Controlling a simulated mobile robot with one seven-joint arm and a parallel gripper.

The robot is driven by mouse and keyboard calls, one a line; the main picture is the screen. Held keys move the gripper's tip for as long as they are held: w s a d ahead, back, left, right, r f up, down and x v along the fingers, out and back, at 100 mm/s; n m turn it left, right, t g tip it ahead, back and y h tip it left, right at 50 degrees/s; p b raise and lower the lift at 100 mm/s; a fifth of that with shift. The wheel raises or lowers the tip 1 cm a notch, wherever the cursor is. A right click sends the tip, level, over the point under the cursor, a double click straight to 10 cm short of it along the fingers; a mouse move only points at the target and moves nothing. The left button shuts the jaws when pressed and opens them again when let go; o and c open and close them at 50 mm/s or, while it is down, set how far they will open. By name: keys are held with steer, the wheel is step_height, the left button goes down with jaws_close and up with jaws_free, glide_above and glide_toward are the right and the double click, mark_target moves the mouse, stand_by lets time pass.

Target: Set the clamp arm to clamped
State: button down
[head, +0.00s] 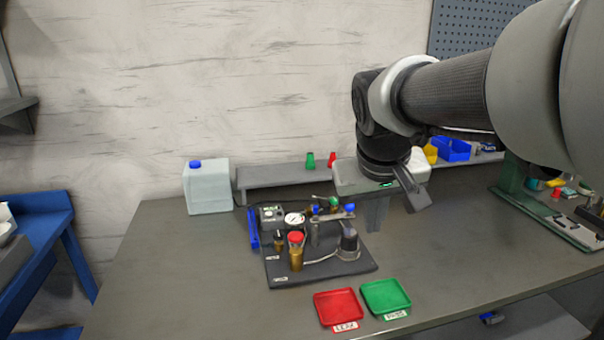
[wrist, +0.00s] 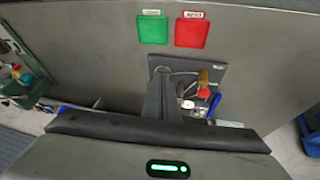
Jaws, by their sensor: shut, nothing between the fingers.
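A dark base plate (head: 320,272) on the bench carries a small fixture. A flat grey bar (head: 335,216) lies roughly level across its back right, with blue knobs at it; it may be the clamp arm, but I cannot tell for sure. A black-topped cylinder (head: 349,240) stands at the plate's right. My gripper (head: 376,228) is shut and empty, pointing down just right of the bar and behind the cylinder. In the wrist view my fingers (wrist: 162,100) are together and hide part of the base plate (wrist: 215,72). Whether they touch the fixture cannot be told.
The plate also bears a gauge (head: 294,219) and a red-capped brass part (head: 296,255). A red tray (head: 338,306) and a green tray (head: 386,296) lie in front. A white jug (head: 208,188) stands behind left. A green fixture (head: 545,210) is at right; the bench between is clear.

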steer(key=w+y+p, duration=0.1)
steer(key=w+p, duration=1)
steer(key=w, duration=1.6)
step_height(320, 180, down, 10)
steer(key=d, duration=0.1)
steer(key=shift+g+y, duration=0.3)
steer(key=shift+g, duration=0.1)
steer(key=shift+s+m, duration=0.1)
steer(key=shift+m, duration=0.3)
